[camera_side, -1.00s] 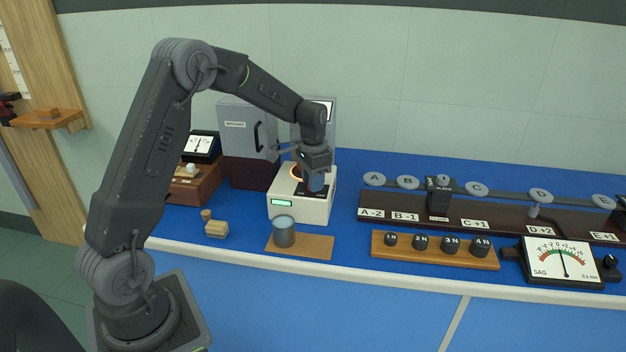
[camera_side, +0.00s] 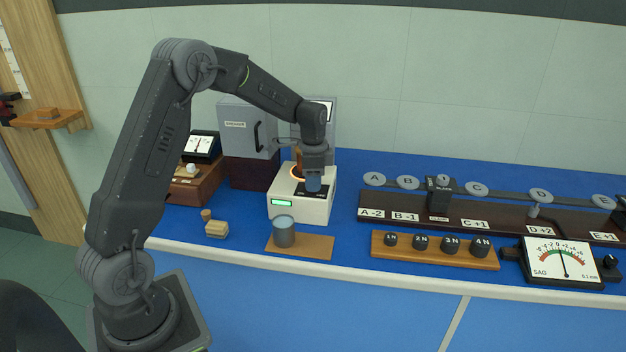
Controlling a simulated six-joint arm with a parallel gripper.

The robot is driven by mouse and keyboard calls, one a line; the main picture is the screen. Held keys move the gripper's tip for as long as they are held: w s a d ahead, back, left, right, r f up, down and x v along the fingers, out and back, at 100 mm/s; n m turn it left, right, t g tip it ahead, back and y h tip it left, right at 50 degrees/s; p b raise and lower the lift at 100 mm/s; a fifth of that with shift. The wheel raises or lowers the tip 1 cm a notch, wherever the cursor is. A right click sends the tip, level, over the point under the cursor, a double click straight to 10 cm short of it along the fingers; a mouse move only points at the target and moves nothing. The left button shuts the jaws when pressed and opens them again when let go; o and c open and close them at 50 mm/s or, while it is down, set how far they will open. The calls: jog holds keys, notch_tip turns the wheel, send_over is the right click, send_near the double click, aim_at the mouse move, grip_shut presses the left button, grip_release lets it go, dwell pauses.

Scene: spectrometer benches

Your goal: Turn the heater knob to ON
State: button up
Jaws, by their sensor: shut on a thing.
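The heater (camera_side: 287,211) is a white box in the middle of the bench, with a green lit display (camera_side: 282,202) on its front. A ring on its top glows orange (camera_side: 296,172), partly hidden by my gripper. My gripper (camera_side: 314,178) points down over the right part of the heater's top and is shut on the heater knob (camera_side: 314,185). The knob shows as a blue round part just under the jaws, over a dark label plate (camera_side: 325,192). The knob's pointer and the lettering are too small or hidden to read.
A blue-grey cup (camera_side: 284,233) stands on a brown mat (camera_side: 314,249) in front of the heater. A grey cabinet (camera_side: 240,125) stands behind left. A wooden weight rack (camera_side: 435,252) and a dial meter (camera_side: 562,261) are at right.

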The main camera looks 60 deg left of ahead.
jog(key=shift+r, duration=0.15)
jog(key=o, duration=0.9)
jog(key=shift+o, duration=0.2)
notch_tip(320, 180, up, 14)
jog(key=shift+f, duration=0.2)
